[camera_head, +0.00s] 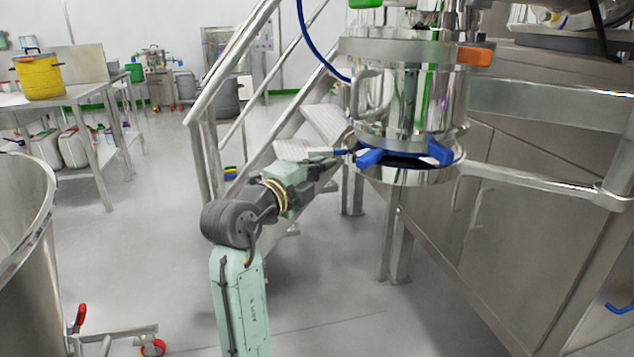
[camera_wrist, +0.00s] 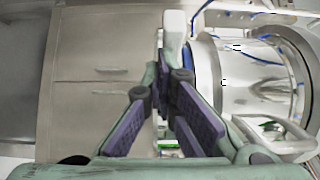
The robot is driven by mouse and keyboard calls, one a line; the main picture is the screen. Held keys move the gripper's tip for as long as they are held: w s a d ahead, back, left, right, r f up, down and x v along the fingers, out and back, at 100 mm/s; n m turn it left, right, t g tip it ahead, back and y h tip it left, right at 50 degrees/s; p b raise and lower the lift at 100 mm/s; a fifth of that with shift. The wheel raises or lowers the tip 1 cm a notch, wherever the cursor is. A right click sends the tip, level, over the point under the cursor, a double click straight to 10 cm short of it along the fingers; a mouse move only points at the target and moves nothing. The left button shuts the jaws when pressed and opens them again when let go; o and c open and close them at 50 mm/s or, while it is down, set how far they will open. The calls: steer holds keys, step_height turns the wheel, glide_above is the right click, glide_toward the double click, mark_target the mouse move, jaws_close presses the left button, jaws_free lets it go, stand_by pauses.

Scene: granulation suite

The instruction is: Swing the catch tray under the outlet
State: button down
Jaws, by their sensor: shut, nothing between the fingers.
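The catch tray (camera_head: 405,178) is a shallow, shiny steel ring-shaped pan with a dark inside, carried on a steel swing arm (camera_head: 535,180) from the right. It shows close below the steel outlet vessel (camera_head: 395,110); I cannot tell how well it is centred. Blue parts (camera_head: 370,158) show between tray and vessel. My gripper (camera_head: 340,153) is at the tray's left side, its tips near the rim; contact is unclear. In the wrist view my gripper (camera_wrist: 168,78) is shut and empty, with the shiny vessel (camera_wrist: 235,85) to its right. The fingers hide part of what lies ahead.
Metal stairs with a handrail (camera_head: 215,85) stand behind my arm. A steel cabinet (camera_head: 520,220) fills the right side. A large steel drum (camera_head: 25,240) is at the left front. A table with a yellow bucket (camera_head: 40,76) stands far left. The middle floor is clear.

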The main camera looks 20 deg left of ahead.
steer(key=shift+w+r, duration=0.1)
steer(key=shift+w, duration=0.4)
